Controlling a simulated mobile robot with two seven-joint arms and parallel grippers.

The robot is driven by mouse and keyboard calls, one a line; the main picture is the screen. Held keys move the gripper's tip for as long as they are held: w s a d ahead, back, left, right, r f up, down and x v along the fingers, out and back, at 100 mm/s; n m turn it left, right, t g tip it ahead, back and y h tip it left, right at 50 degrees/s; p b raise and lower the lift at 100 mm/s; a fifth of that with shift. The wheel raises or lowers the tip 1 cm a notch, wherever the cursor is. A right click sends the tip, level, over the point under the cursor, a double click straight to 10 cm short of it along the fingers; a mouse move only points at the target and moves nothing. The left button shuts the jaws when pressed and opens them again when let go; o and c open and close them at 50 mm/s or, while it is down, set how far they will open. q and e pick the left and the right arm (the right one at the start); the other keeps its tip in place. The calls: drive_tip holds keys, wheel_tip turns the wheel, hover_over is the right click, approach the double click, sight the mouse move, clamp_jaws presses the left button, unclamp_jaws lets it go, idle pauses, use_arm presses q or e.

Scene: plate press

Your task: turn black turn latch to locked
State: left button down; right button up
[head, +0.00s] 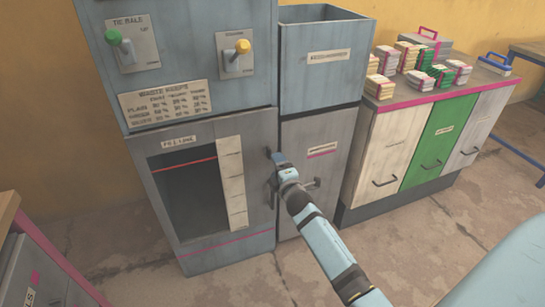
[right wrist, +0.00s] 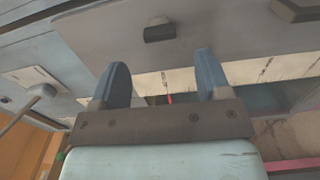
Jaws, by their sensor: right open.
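My right gripper (head: 275,158) is at the right edge of the grey press front, beside the upright seam with the neighbouring cabinet. In the right wrist view its two blue fingers (right wrist: 163,78) are spread apart with nothing held between them. A small dark block (right wrist: 160,33), which looks like the black turn latch, sticks out of a grey panel beyond the fingertips, apart from them. In the head view a dark piece (head: 268,153) shows right at the gripper tip, partly covered by it. Whether it is locked cannot be told. My left gripper is out of view.
To the right stand a grey cabinet (head: 310,150) with a dark handle and a counter (head: 430,108) with stacked bundles. Floor in front is clear.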

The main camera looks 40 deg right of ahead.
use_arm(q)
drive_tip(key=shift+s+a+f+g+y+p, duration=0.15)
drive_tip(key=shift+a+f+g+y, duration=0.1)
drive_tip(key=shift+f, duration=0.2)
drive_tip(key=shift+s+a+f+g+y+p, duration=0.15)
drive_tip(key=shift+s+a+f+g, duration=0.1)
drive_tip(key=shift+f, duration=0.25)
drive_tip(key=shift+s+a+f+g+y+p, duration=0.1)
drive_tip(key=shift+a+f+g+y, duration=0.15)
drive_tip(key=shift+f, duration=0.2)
use_arm(e)
drive_tip(key=shift+v, duration=2.95)
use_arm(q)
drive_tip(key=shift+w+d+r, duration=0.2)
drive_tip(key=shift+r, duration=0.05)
